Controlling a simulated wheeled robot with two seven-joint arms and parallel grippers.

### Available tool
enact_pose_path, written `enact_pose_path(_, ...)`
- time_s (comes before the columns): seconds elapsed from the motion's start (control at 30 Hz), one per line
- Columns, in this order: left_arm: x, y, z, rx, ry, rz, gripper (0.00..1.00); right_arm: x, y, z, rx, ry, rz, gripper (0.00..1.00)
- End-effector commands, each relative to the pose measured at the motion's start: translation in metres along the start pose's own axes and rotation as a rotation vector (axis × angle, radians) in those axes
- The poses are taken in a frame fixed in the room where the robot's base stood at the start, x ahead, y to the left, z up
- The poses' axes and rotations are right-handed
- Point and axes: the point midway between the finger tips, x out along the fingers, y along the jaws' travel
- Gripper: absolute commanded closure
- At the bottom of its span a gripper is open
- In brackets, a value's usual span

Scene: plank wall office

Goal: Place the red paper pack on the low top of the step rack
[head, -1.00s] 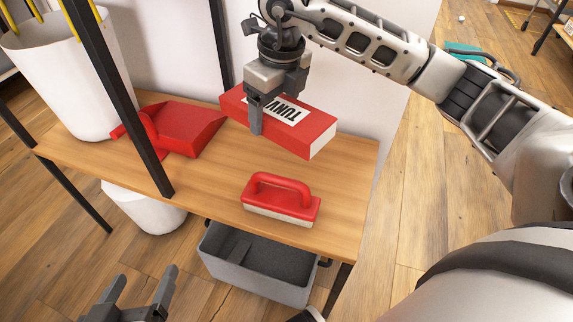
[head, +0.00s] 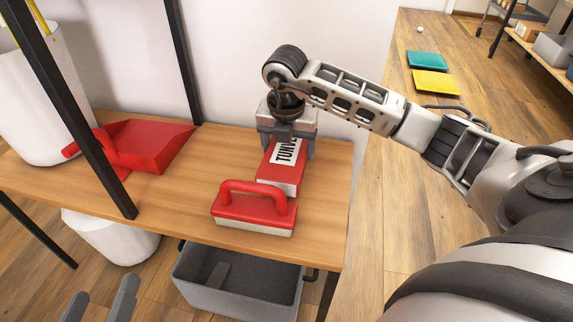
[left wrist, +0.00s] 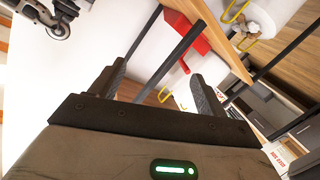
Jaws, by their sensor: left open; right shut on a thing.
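The red paper pack (head: 281,180) has a white label with dark letters and a pale end facing me. My right gripper (head: 287,150) is shut on it from above, one finger on each side, and covers its far part. The pack is over the wooden low top of the step rack (head: 185,200), just behind a red-handled brush (head: 254,208). I cannot tell whether it touches the wood. My left gripper (head: 98,303) is open and empty at the lower left, below the low top; its two fingers also show in the left wrist view (left wrist: 158,76).
A red dustpan (head: 150,146) and a white bin (head: 40,110) stand left on the wood. Black posts (head: 75,105) rise at the left and back. A grey crate (head: 240,280) is underneath. Bare wood lies left of the brush and along the right edge.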

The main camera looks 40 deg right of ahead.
Motion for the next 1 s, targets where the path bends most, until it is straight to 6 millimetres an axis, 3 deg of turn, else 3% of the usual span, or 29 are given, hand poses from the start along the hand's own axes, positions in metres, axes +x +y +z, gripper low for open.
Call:
enact_pose_path(0.23,0.001,0.002,0.004,-0.060,0.028,0.035,0.25,0.040,0.000,-0.006,-0.002,0.001,0.001,0.60)
enact_pose_path(0.43,0.001,0.007,-0.010,-0.061,0.059,0.049,0.25,0.040,0.001,-0.006,-0.002,-0.001,0.002,0.60)
enact_pose_path(0.63,0.001,0.006,-0.008,-0.062,0.061,0.050,0.25,0.043,0.000,-0.007,-0.002,0.000,0.002,0.60)
enact_pose_path(0.67,0.001,0.007,-0.009,-0.062,0.061,0.050,0.25,0.043,0.000,-0.007,-0.002,0.001,0.000,0.16)
enact_pose_path(0.7,0.001,0.007,-0.009,-0.063,0.060,0.050,0.25,0.043,0.000,-0.007,-0.002,0.001,0.000,0.04)
enact_pose_path(1.0,0.001,0.006,-0.007,-0.063,0.055,0.048,0.25,0.042,0.000,-0.007,-0.002,0.001,0.000,0.02)
